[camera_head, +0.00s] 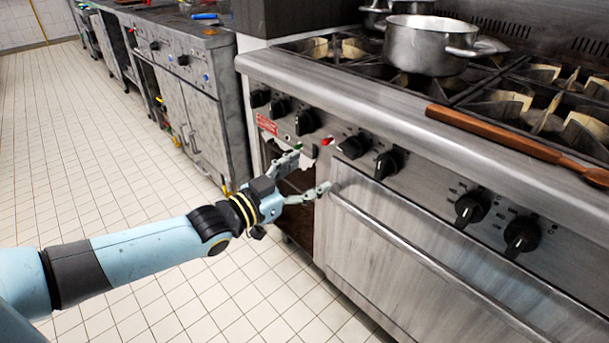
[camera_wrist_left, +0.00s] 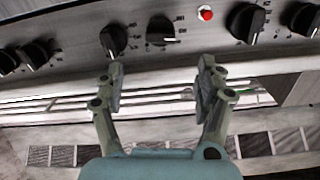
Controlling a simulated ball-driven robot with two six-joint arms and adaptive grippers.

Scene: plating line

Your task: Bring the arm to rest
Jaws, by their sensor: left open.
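My left gripper (camera_head: 309,178) reaches out from the left in the head view, in front of the stove's control panel. Its two fingers are spread apart with nothing between them. In the left wrist view the open fingers (camera_wrist_left: 160,85) point toward the panel, with black knobs (camera_wrist_left: 163,31) and a red indicator (camera_wrist_left: 206,13) beyond. I cannot tell from the views whether a fingertip touches the oven front. My right gripper is in neither view.
The stove (camera_head: 420,220) has an oven door handle (camera_head: 430,262) along its front. A steel pot (camera_head: 428,48) and a wooden spoon (camera_head: 515,138) lie on top. A grey counter unit (camera_head: 190,85) stands further back. Tiled floor (camera_head: 90,170) at left is clear.

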